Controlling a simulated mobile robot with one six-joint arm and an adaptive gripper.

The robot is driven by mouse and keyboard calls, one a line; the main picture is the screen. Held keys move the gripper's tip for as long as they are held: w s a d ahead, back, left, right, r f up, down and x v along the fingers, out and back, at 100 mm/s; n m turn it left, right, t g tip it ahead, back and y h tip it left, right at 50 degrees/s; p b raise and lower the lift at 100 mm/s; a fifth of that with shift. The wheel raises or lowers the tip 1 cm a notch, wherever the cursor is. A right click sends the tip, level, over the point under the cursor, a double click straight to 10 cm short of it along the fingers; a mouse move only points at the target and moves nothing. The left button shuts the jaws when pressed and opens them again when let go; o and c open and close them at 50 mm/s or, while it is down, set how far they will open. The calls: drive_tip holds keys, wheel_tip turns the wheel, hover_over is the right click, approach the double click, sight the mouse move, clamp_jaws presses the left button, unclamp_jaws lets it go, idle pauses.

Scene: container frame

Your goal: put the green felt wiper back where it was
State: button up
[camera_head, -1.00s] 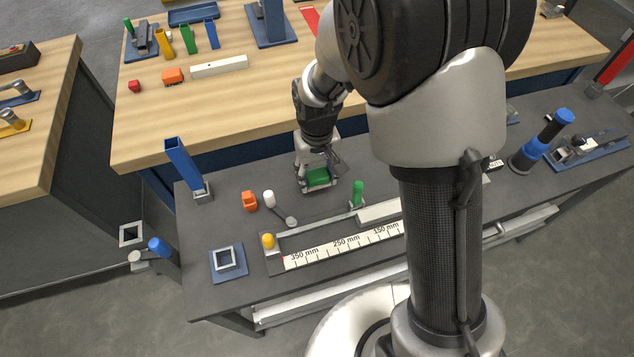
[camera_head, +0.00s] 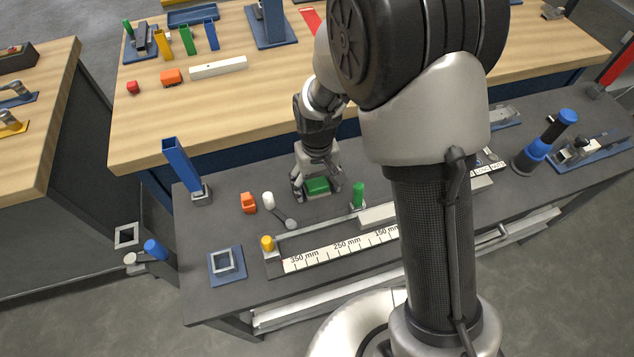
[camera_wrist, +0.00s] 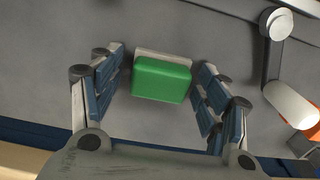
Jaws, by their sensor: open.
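The green felt wiper (camera_head: 317,187) is a small green block with a pale strip along one side. It lies on the dark grey bench, behind the ruler fixture. In the wrist view the wiper (camera_wrist: 161,80) sits between the two blue-padded fingers, with a gap on each side. My gripper (camera_head: 318,192) points down around it and is open; it also shows in the wrist view (camera_wrist: 160,98). No finger visibly touches the wiper.
A white-capped lever (camera_head: 270,200) and an orange block (camera_head: 248,203) stand to the left, near a blue square frame (camera_head: 227,263). A wooden table (camera_head: 260,95) is behind.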

wheel_tip(320, 180, up, 12)
drive_tip(key=p, duration=0.4)
drive_tip(key=shift+r, duration=0.2)
wheel_tip(320, 180, up, 6)
hover_over(317, 183)
drive_tip(key=s+d, duration=0.2)
drive_tip(key=d, duration=0.1)
drive_tip(key=s+d+r+m+t, duration=0.2)
drive_tip(key=s+d+r+t, duration=0.1)
drive_tip(key=s+d+r, duration=0.55)
drive_tip(key=s+d+r+m+t, duration=0.1)
drive_tip(key=s+r, duration=0.2)
drive_tip(key=s, duration=0.6)
drive_tip(key=shift+t, duration=0.3)
